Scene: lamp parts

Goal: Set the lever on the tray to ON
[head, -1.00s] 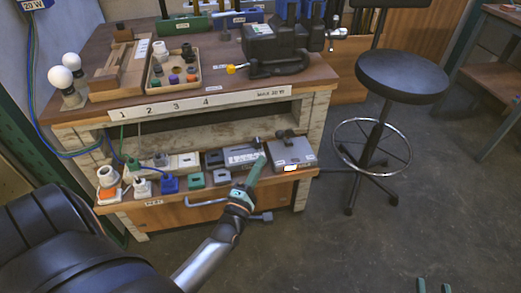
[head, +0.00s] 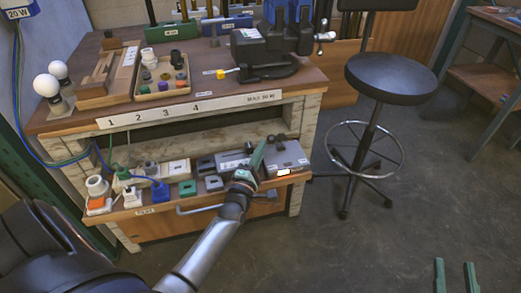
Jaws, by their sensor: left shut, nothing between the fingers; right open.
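The tray (head: 128,212) is a pulled-out wooden shelf under the workbench, with several small devices on it. At its right end stands a grey box (head: 292,157) with a dark lever-like part (head: 279,139) on top and a bright white patch on its front. I cannot read any ON or OFF marking. My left gripper (head: 259,151) is shut and empty, its green fingers pointing up in front of the box's left side; they hide part of it. I cannot tell whether they touch it. My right gripper (head: 455,277) is open and empty over the floor at bottom right.
The workbench top (head: 215,98) above holds a vise (head: 265,55), a parts tray (head: 163,87) and white bulbs.

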